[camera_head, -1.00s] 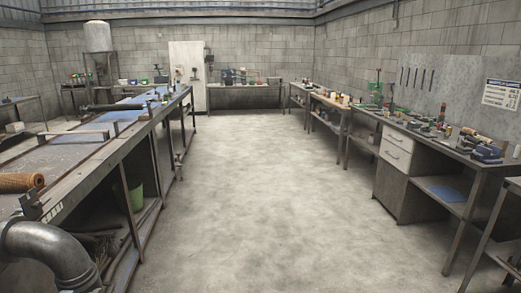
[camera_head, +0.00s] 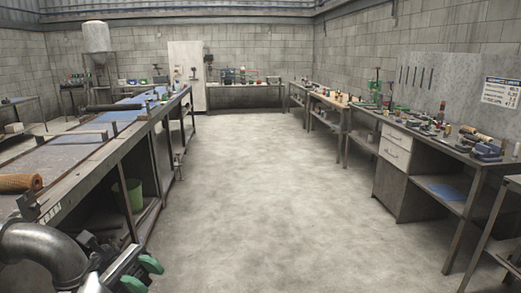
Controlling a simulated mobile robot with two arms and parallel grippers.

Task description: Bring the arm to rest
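My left arm (camera_head: 45,250) comes in at the lower left, in front of the long workbench. Its gripper (camera_head: 142,274) is low at the bottom edge, with two green fingertips apart and nothing seen between them. Part of the gripper is cut off by the frame. A brown mesh tube (camera_head: 20,182) lies on the left bench at the picture's left edge, above and apart from the gripper. My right gripper is out of view.
The long workbench (camera_head: 75,172) runs along the left, with a green bucket (camera_head: 131,194) beneath. A bench with drawers (camera_head: 397,152) and tools stands along the right wall. The concrete floor (camera_head: 265,205) between is clear.

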